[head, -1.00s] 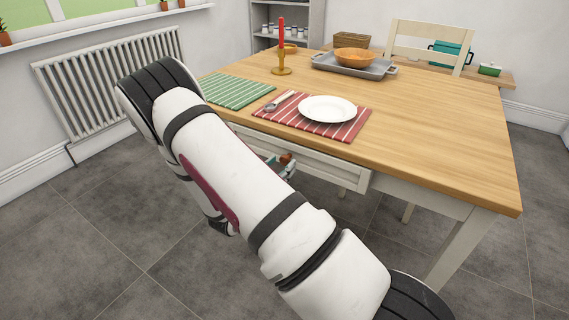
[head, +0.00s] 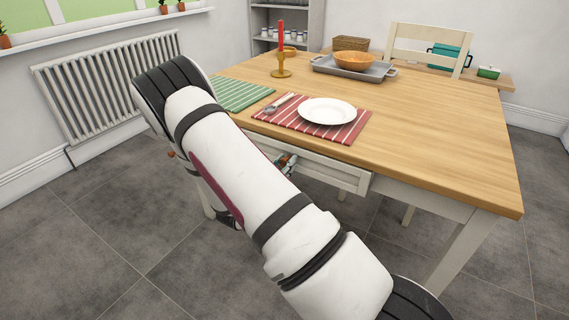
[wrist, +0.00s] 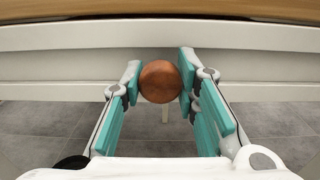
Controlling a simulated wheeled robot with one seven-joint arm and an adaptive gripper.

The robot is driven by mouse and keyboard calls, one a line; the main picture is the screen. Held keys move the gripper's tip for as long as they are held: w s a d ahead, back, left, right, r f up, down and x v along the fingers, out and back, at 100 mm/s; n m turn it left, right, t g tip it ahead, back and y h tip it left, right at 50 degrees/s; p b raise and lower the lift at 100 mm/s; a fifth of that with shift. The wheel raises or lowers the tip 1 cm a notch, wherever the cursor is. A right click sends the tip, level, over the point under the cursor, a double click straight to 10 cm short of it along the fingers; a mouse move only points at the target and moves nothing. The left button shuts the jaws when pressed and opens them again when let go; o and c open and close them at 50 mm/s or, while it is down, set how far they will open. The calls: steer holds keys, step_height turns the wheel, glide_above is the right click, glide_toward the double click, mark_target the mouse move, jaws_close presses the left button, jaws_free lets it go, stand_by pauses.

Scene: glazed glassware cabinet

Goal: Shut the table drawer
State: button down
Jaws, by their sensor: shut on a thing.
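The table drawer's cream front (head: 335,175) shows under the front edge of the wooden table (head: 440,140), partly hidden behind my arm. In the wrist view the drawer front (wrist: 60,68) runs across the picture below the tabletop edge, with a thin dark band between them. Its round brown wooden knob (wrist: 160,82) sits between the teal fingers of my gripper (wrist: 160,88). The fingertips are shut on the knob from both sides. In the head view my gripper (head: 286,163) shows only in part beside my arm. The front looks close to the table; any small gap is hard to judge.
A red striped mat (head: 340,133) with a white plate (head: 327,110) and a spoon lies near the table's front edge. A green striped mat (head: 240,94) lies left of it. A candlestick (head: 281,70) and a grey tray (head: 350,70) stand farther back. Floor in front is clear.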

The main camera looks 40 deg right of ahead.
mark_target(292, 155)
steer(key=shift+x, duration=2.15)
steer(key=c, duration=1.2)
jaws_free()
steer(key=shift+d, duration=0.15)
steer(key=v, duration=1.2)
